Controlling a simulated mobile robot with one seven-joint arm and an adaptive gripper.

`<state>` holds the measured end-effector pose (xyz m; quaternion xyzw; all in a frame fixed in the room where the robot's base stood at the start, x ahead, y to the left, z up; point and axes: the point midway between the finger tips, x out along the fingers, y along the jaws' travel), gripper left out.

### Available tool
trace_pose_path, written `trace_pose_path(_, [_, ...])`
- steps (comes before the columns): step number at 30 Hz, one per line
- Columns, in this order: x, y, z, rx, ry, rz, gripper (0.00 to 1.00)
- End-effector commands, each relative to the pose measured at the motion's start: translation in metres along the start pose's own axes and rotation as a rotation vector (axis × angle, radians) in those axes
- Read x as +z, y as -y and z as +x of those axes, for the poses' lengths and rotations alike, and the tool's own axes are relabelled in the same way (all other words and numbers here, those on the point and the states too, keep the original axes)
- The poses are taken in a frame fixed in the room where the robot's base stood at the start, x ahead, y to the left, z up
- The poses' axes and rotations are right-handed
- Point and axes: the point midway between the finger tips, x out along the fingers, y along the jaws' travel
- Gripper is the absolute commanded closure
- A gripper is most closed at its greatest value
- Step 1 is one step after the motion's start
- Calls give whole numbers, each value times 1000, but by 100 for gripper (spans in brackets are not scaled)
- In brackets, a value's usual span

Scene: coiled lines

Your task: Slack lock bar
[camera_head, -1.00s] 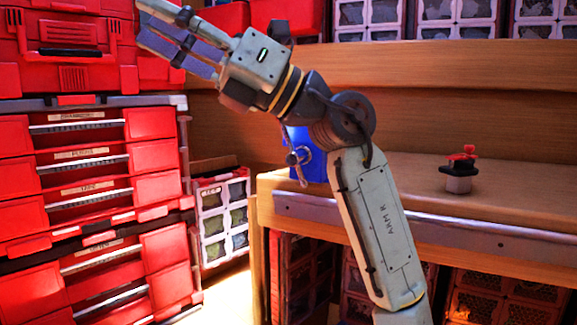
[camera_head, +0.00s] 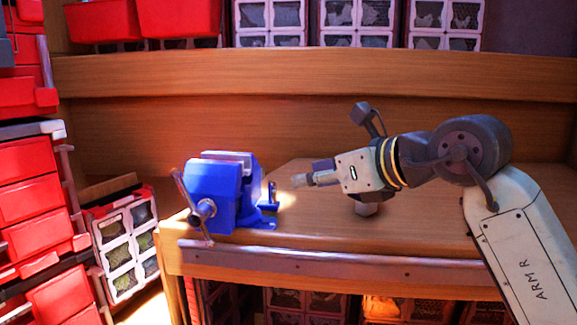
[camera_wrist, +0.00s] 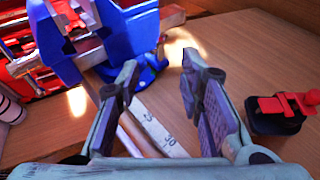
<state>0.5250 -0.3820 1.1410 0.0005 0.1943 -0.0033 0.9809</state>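A blue bench vise (camera_head: 228,195) stands at the left front corner of the wooden workbench. Its metal handle bar (camera_head: 190,207) hangs at a slant across its front-left side, and a short grey bar (camera_head: 271,191) stands up by its base on the right. My gripper (camera_head: 300,181) is just right of the vise, at about the height of its body and pointing left at it. In the wrist view my gripper (camera_wrist: 160,68) is open with nothing between the fingers. There the vise (camera_wrist: 110,35) lies beyond the fingertips at upper left, partly hidden by the left finger.
A black-and-red object (camera_wrist: 280,112) stands on the bench to the right in the wrist view. A ruler-like strip (camera_wrist: 158,132) lies below the fingers. Red drawers (camera_head: 30,200) are at left. The bench's metal front edge (camera_head: 330,259) runs below my arm.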

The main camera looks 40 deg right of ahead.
Motion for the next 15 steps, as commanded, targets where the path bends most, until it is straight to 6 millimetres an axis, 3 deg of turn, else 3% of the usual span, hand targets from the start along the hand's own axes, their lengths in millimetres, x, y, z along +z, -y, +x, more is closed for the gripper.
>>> trace_pose_path(5, [-1, 0, 17, 0, -6, 0, 66])
trace_pose_path(15, [0, -1, 80, 2, -5, 1, 66])
